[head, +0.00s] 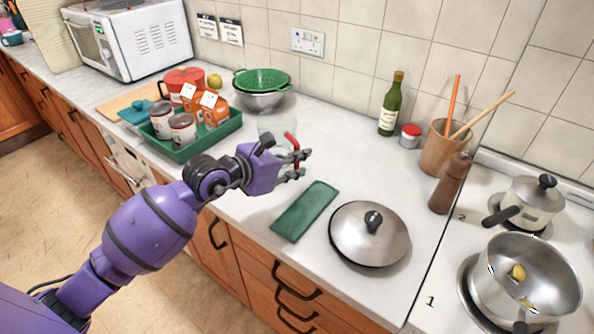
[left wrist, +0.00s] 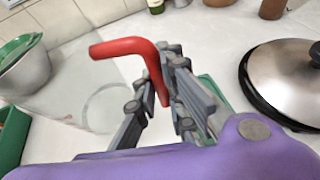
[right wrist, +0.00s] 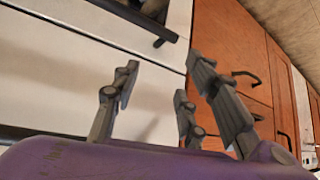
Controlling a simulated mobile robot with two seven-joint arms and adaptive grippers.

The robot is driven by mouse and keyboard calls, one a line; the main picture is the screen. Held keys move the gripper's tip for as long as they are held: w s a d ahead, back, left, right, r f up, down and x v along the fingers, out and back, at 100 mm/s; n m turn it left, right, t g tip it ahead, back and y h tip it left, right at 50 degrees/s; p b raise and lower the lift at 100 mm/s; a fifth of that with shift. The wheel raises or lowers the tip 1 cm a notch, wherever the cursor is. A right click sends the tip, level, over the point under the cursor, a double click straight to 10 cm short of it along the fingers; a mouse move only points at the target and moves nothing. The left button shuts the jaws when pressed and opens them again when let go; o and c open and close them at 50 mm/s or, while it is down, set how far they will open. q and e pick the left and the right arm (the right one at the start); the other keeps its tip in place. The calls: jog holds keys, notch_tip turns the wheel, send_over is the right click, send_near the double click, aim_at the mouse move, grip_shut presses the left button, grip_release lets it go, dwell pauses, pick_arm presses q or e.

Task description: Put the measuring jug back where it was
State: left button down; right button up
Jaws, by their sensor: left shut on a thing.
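The measuring jug is clear, with a red handle. In the head view its faint glass body (head: 276,128) shows behind my left gripper (head: 297,165), above the counter's middle. My left gripper is shut on the red handle (head: 292,141). In the left wrist view the handle (left wrist: 130,47) passes between the fingers, and the clear body (left wrist: 85,85) lies to its left. I cannot tell whether the jug's base touches the counter. My right gripper (right wrist: 155,100) shows only in the right wrist view, open and empty, facing the cabinet fronts.
A green tray (head: 205,145) with canisters and cartons stands left of the jug. A green colander (head: 262,80) in a metal bowl is behind. A folded green cloth (head: 304,210) and a pan lid (head: 350,245) lie right. Clear counter lies between jug and bottle (head: 390,108).

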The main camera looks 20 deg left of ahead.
pick_arm(q)
jog(key=shift+w+f, duration=0.35)
jog(key=shift+w, duration=0.05)
jog(key=shift+f, duration=1.4)
jog(key=shift+f, duration=0.25)
jog(key=c, duration=1.8)
grip_release()
jog(key=shift+s+a+r, duration=0.15)
jog(key=shift+s+r, duration=0.1)
jog(key=v, duration=1.1)
jog(key=shift+s+r+b, duration=0.1)
jog(key=shift+s+b, duration=0.15)
jog(key=shift+b, duration=0.05)
